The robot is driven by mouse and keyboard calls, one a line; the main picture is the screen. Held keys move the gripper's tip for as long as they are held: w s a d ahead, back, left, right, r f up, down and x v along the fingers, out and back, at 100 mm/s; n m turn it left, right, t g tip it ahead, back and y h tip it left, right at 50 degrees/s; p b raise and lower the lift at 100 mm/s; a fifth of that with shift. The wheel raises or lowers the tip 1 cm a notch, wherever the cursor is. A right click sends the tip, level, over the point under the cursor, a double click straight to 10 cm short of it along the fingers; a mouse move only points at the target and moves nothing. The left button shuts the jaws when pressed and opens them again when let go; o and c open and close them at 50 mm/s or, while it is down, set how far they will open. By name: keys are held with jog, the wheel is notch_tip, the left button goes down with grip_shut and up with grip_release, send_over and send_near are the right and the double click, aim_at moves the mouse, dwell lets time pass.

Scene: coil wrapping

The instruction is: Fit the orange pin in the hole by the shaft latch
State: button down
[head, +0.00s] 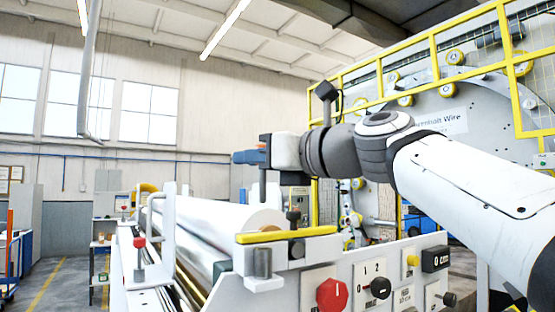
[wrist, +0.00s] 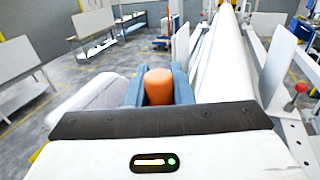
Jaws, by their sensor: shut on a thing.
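The orange pin (wrist: 158,88) stands between the two blue fingers of my gripper (wrist: 155,78) in the wrist view, and they are shut on it. In the head view my gripper (head: 248,157) is held above the machine's white roll, pointing left. A yellow bar (head: 286,235), which looks like the shaft latch, lies across the roll's near end, below and to the right of my gripper. I cannot pick out the hole beside it.
The white roll (head: 225,220) runs back from the front panel. The panel carries a red knob (head: 332,294). A yellow railing (head: 430,60) stands behind my arm.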

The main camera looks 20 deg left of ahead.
aim_at(264, 194)
jog(key=shift+s+f, duration=0.2)
jog(key=shift+f, duration=2.7)
jog(key=shift+d, duration=0.15)
jog(key=shift+f+b, duration=0.9)
jog(key=shift+f, duration=0.15)
jog(key=shift+f, duration=0.3)
jog(key=shift+f+b, duration=1.15)
jog(key=c, duration=1.2)
grip_release()
